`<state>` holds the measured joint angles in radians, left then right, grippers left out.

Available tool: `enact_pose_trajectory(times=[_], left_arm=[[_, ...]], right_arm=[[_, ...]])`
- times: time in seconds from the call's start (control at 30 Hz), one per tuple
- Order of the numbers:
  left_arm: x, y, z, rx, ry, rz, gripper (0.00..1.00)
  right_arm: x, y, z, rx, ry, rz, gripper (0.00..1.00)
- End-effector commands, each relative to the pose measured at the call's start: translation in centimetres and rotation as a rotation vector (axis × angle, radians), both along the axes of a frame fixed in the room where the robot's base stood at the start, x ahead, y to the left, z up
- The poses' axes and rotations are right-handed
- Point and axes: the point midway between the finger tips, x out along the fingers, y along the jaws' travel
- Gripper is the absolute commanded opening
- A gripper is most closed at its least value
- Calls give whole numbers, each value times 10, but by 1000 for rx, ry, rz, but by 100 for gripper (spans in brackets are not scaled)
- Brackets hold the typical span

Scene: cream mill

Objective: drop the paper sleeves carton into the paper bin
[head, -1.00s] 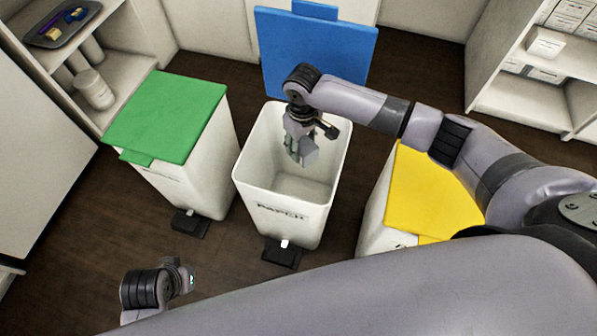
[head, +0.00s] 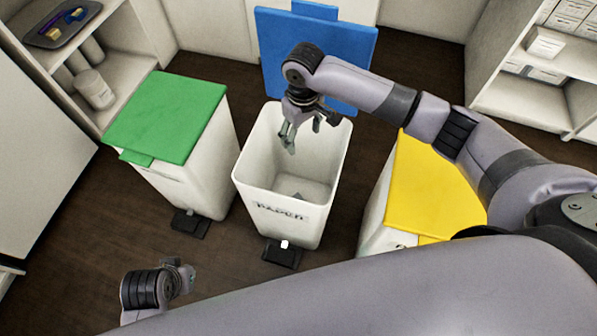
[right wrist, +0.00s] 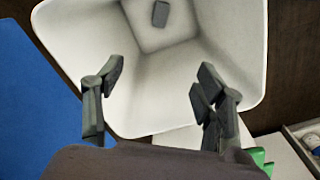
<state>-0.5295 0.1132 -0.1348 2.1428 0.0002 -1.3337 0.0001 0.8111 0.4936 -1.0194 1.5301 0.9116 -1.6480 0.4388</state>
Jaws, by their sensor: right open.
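A green-lidded bin (head: 165,117) stands to the left and a yellow-lidded bin (head: 430,190) to the right, both closed. Shelves with a tray (head: 62,23) are at upper left; shelves with boxes (head: 545,43) are at upper right.

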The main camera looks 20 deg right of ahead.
Motion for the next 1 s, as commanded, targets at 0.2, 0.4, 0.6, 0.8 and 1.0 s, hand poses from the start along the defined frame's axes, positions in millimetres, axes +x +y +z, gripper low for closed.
enact_pose_trajectory(times=[0.2, 0.4, 0.6, 0.8, 1.0], left_arm=[[0, 0, 0, 0, 0, 0, 0], [0, 0, 0, 0, -1, 1, 0], [0, 0, 0, 0, -1, 1, 0], [0, 0, 0, 0, -1, 1, 0], [0, 0, 0, 0, -1, 1, 0]], right_arm=[[1, 0, 46, 1, -4, 1, 64], [0, 0, 67, 0, -1, -1, 64], [0, 0, 70, 0, 0, -1, 64], [0, 0, 70, 0, 0, -1, 64], [-2, 2, 67, 4, 1, 4, 64]])
